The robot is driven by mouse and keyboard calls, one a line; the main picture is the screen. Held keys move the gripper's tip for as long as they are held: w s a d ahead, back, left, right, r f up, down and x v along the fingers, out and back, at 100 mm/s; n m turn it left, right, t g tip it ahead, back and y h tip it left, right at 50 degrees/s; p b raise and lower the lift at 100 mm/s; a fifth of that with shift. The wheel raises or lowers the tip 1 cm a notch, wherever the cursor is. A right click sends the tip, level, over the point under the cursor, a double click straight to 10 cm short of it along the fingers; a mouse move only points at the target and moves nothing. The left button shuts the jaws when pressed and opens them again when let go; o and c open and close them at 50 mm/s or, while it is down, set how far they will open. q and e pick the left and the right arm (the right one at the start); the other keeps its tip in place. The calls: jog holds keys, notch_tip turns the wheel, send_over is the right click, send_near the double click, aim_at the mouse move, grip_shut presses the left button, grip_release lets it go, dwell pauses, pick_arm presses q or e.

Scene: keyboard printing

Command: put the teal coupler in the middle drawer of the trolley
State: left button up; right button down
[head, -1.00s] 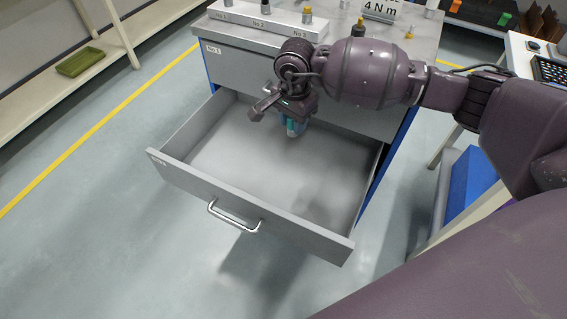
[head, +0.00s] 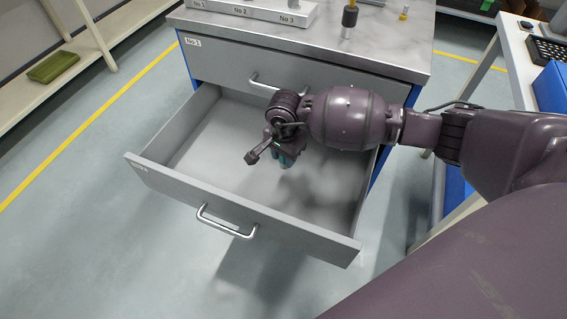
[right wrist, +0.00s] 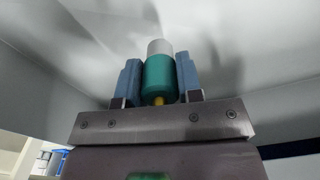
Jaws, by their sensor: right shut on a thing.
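The teal coupler (right wrist: 160,78) is between the two blue fingers of my right gripper in the right wrist view. It has a pale grey end and a yellow tip toward the palm. In the head view my right gripper (head: 287,160) is shut on the coupler and points down inside the open drawer. The coupler is mostly hidden there by the hand. The drawer (head: 195,188) of the trolley (head: 310,65) is pulled well out, and its visible floor is bare. I cannot tell whether the coupler touches the floor. My left gripper is not in view.
The closed top drawer front (head: 225,62), labelled No 1, is above the open drawer. A numbered block (head: 250,10) and a black and yellow tool (head: 349,18) stand on the trolley top. A bench (head: 515,60) is at the right. Floor at left is clear.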

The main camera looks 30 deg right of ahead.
aim_at(285, 174)
notch_tip(285, 174, down, 4)
jog(key=shift+s+r+b, duration=0.1)
jog(key=shift+s+b, duration=0.05)
jog(key=shift+b, duration=0.2)
jog(key=shift+f, duration=0.25)
jog(key=shift+r, duration=0.2)
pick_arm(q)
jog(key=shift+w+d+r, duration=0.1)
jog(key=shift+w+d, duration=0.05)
pick_arm(e)
jog(key=shift+f, duration=0.15)
jog(key=shift+f, duration=0.1)
jog(key=c, duration=0.8)
grip_release()
